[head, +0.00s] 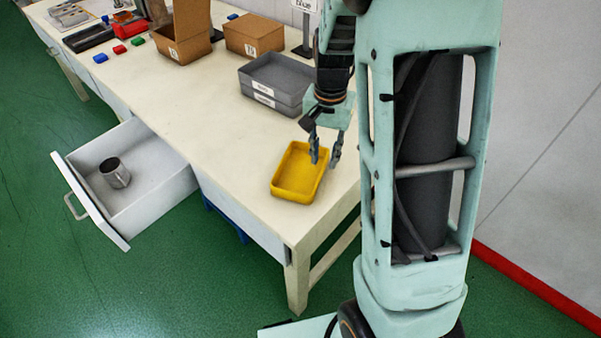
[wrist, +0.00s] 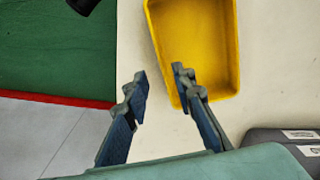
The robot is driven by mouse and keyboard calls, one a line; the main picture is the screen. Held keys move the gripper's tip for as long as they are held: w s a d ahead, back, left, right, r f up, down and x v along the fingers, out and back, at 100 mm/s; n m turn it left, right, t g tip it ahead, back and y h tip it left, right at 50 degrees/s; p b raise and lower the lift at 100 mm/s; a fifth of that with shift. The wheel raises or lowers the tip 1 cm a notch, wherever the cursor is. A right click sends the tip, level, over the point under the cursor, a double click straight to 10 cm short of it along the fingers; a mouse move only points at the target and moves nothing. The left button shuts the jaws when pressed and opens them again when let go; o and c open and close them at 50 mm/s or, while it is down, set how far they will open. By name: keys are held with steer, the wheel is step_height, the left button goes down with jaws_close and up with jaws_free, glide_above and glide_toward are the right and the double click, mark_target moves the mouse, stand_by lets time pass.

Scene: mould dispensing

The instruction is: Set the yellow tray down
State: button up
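The yellow tray (head: 287,192) appears to lie flat and empty on the table near its front right corner. It also shows in the wrist view (wrist: 205,40) at the top right. My gripper (head: 325,157) is over the tray's right side, pointing down. In the wrist view, my gripper's fingers (wrist: 159,76) are apart with nothing clasped between them. One fingertip overlaps the tray's inside and the other is outside its rim. I cannot tell how high the fingertips are above the rim.
The pale table (head: 230,140) has bare space left of the tray. Stacked grey trays (head: 277,80) stand behind it. Cardboard boxes (head: 254,36) are farther back. An open drawer (head: 150,185) holding a metal mug (head: 115,173) juts out at the left.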

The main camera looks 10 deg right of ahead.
mark_target(321, 172)
steer(key=f, duration=0.5)
steer(key=shift+s+a+f+b, duration=0.1)
steer(key=shift+s+a+b, duration=0.2)
steer(key=shift+a+b, duration=0.1)
jaws_close()
